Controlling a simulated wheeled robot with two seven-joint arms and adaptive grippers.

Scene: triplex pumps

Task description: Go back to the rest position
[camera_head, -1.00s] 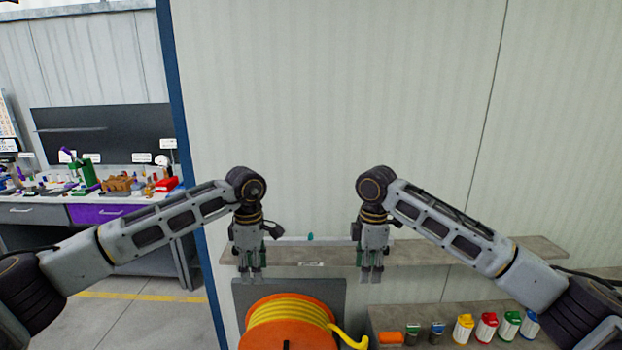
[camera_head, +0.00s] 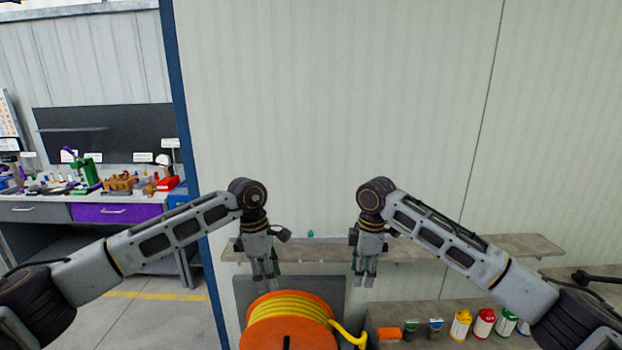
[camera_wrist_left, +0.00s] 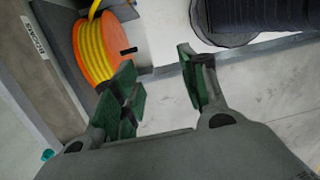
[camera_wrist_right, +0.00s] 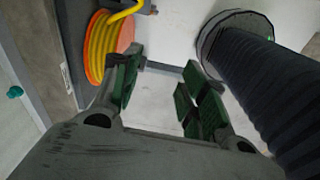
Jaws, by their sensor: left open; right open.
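My left gripper (camera_head: 266,279) hangs fingers down in front of the wall shelf, above and left of the orange reel. It is open, and its green-lined fingers (camera_wrist_left: 165,95) stand apart with nothing between them in the left wrist view. My right gripper (camera_head: 364,277) also hangs fingers down, to the right of the left one and in front of the same shelf. It is open and empty, and its green-lined fingers (camera_wrist_right: 160,95) show apart in the right wrist view. Both forearms slope inward from the sides.
An orange reel with yellow hose (camera_head: 288,312) stands below the grippers. A wall shelf (camera_head: 430,250) runs behind them, with a small teal item (camera_head: 310,233) on it. A lower shelf (camera_head: 385,315) holds coloured bottles (camera_head: 484,322). A cluttered workbench (camera_head: 25,212) stands left.

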